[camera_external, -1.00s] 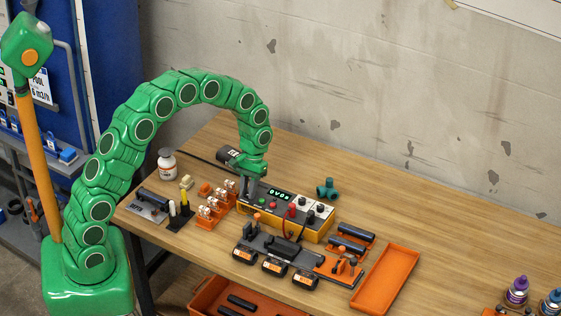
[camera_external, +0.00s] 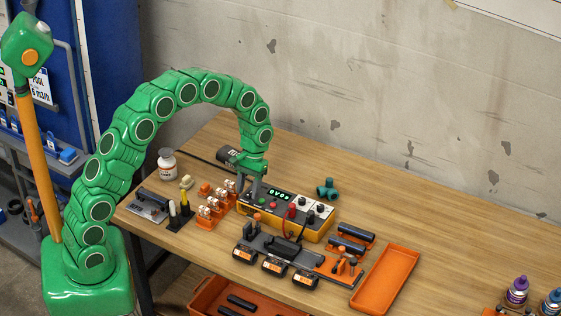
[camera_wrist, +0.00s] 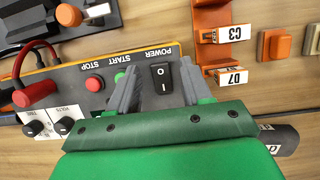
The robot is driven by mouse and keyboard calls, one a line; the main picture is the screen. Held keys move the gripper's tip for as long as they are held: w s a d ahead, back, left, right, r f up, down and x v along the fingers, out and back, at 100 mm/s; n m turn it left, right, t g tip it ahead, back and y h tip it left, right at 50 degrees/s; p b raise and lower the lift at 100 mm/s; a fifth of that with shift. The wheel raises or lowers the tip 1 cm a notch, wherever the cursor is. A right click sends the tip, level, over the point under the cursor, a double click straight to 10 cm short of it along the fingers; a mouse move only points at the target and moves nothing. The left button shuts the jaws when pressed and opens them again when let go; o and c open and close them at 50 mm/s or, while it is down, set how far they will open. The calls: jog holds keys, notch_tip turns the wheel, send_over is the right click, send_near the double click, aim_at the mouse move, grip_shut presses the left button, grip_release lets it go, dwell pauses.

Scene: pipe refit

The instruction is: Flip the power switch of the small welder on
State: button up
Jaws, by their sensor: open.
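The small welder (camera_external: 318,228) is a grey and yellow box with a lit display, standing on the wooden table (camera_external: 455,240). In the wrist view its panel (camera_wrist: 118,66) shows upside down. The black power switch (camera_wrist: 161,78), marked O and I under the word POWER, lies between my two fingers. My gripper (camera_wrist: 158,85) is open, with one grey finger on each side of the switch. I cannot tell whether a fingertip touches the panel. In the outside view my gripper (camera_external: 252,188) hides the welder's left end and the switch.
A green start button (camera_wrist: 119,76) is close to one finger, with a red stop button (camera_wrist: 94,84) beyond it. Orange holders (camera_wrist: 235,32) stand close to the other finger. An orange tray (camera_external: 401,262) lies at the right.

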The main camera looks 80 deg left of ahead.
jog(key=v, duration=0.6)
jog(key=shift+w+a+r, duration=0.1)
jog(key=shift+r, duration=0.6)
jog(key=shift+w, duration=0.1)
jog(key=s+d+r+m+y, duration=0.1)
jog(key=s+d+r+m, duration=0.4)
jog(key=s+d+r, duration=1.15)
jog(key=s+d+f+m, duration=0.1)
jog(key=s+d, duration=0.3)
jog(key=s, duration=0.7)
jog(key=s+d+f+m+y, duration=0.1)
jog(key=s+d+m, duration=0.2)
jog(key=s, duration=0.9)
jog(key=shift+d+t, duration=0.3)
jog(key=shift+d, duration=0.3)
